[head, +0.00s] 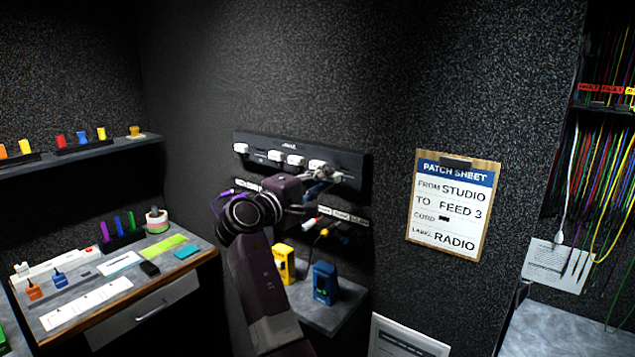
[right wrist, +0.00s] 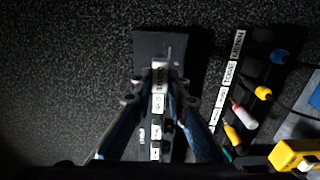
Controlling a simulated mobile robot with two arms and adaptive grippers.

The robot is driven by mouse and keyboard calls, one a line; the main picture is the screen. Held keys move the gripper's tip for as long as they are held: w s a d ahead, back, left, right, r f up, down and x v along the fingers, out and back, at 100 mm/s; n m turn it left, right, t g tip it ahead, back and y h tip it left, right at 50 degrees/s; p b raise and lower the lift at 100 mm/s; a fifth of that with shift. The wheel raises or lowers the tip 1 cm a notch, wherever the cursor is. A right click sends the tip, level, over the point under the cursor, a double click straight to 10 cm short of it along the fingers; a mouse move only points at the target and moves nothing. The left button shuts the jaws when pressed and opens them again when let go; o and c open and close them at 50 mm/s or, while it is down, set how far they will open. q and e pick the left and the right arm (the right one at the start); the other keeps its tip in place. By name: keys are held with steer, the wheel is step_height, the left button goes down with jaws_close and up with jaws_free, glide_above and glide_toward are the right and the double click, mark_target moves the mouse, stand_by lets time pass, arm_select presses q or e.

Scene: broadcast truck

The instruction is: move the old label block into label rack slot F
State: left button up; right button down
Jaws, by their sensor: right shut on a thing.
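The label rack (head: 350,158) is a dark strip on the wall with several white label blocks along it; it also shows in the right wrist view (right wrist: 147,42). My right gripper (head: 320,175) is at the rack's right end. In the right wrist view its fingertips (right wrist: 160,82) are shut on a white label block (right wrist: 159,72), in line with the rack's row. I cannot tell whether this block is seated or just in front of the rack. Its text and the slot letters are too small to read. My left gripper is not in view.
Below the rack is a labelled strip (right wrist: 229,75) with coloured plugs. A yellow box (head: 284,262) and a blue box (head: 325,283) stand on a small shelf beneath. A patch sheet (head: 453,207) reading label RADIO hangs to the right. A cluttered desk (head: 190,262) is at left.

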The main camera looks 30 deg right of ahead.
steer(key=shift+w+d, duration=0.2)
steer(key=shift+d, duration=0.2)
steer(key=shift+p, duration=0.45)
stand_by(1.3)
steer(key=shift+x, duration=1.7)
steer(key=shift+w+d+r, duration=0.1)
steer(key=shift+d, duration=0.3)
steer(key=c, duration=1.8)
jaws_free()
steer(key=v, duration=1.2)
steer(key=shift+a, duration=0.1)
